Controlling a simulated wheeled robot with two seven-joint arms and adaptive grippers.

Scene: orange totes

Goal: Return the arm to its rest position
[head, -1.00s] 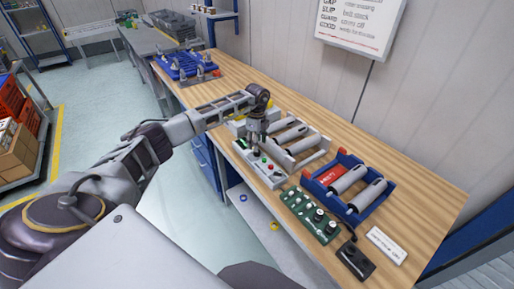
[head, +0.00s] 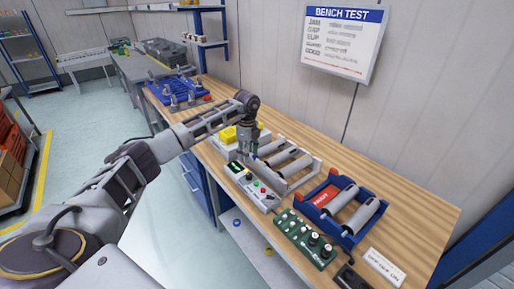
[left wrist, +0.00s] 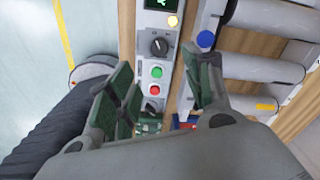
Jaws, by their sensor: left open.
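My left arm reaches in from the left in the head view. Its gripper (head: 247,153) points down over the wooden bench, above the grey control box (head: 252,187). In the left wrist view the gripper (left wrist: 165,100) is open, its two green-padded fingers apart with nothing between them. The control box (left wrist: 146,62) lies below the fingers, with a small screen, a yellow light, a black knob, and green and red buttons. A blue round knob or cap (left wrist: 206,39) shows by the right finger. My right gripper is not in view.
A white roller frame (head: 300,178) stands right beside the control box. Further right are a blue roller frame (head: 348,240) with a red plate and a green control board (head: 303,241). A yellow object (head: 228,134) and a blue tray (head: 176,88) lie farther back. A bench test sign (head: 342,44) hangs on the wall.

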